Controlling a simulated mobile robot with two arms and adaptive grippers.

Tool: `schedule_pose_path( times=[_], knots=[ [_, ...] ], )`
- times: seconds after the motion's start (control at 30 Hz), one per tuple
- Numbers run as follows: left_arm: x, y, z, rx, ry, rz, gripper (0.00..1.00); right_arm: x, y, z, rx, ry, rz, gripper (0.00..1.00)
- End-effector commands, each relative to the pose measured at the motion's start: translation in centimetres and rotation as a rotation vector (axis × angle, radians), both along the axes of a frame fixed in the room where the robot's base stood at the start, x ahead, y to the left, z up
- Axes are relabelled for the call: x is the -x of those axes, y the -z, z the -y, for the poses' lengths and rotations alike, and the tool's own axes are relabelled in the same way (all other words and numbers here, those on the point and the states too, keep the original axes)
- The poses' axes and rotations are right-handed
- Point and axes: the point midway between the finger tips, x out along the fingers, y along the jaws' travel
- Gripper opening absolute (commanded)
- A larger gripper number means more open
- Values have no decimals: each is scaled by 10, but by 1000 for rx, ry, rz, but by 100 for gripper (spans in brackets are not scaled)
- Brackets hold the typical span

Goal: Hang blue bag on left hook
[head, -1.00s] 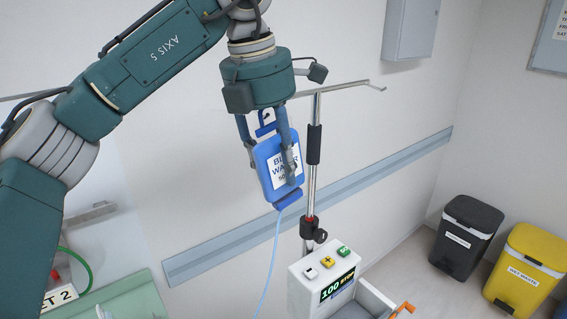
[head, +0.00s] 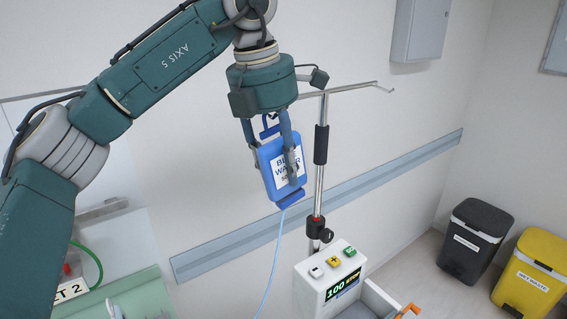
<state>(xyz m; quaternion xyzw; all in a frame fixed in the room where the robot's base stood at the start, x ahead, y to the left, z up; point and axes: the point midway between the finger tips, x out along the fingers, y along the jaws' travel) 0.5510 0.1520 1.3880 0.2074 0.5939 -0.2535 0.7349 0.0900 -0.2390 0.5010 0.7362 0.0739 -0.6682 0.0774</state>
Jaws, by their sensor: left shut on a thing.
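The blue bag (head: 268,165) has a white label and a blue hanging loop at its top. It hangs upright in my left gripper (head: 272,167), whose fingers are shut on it from both sides. A light blue tube (head: 272,255) runs down from its bottom. The metal stand (head: 320,185) is just right of the bag, with a crossbar (head: 345,88) at its top. The right hook (head: 389,89) shows at the crossbar's right end. The left hook is hidden behind my gripper. The bag looks apart from the stand. My right gripper is not in view.
A white pump box (head: 312,285) with buttons and a display stands below the pole. A black bin (head: 472,240) and a yellow bin (head: 530,270) stand at right. A grey wall cabinet (head: 420,30) is above. A green tray (head: 130,290) is lower left.

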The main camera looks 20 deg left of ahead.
Motion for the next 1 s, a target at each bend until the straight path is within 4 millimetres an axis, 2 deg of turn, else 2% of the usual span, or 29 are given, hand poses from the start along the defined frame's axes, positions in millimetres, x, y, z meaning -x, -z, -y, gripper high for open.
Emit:
schedule_pose_path(
  times=[0.23,0.27,0.37,0.63,0.77,0.87,1.0],
  knots=[
    [-2,2,-5,-3,-16,-3,0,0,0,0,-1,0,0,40],
    [-2,2,-5,-3,-16,-3,40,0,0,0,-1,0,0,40],
    [-2,1,-5,-3,-18,-2,58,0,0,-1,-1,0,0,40],
    [-2,1,-6,-2,-18,-2,58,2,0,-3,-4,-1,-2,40],
    [-1,-6,-6,-1,-20,1,58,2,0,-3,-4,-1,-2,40],
    [1,-22,-6,1,-20,7,58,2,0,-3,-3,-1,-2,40],
    [9,-54,-8,2,-19,9,58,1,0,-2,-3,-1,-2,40]
  ],
)
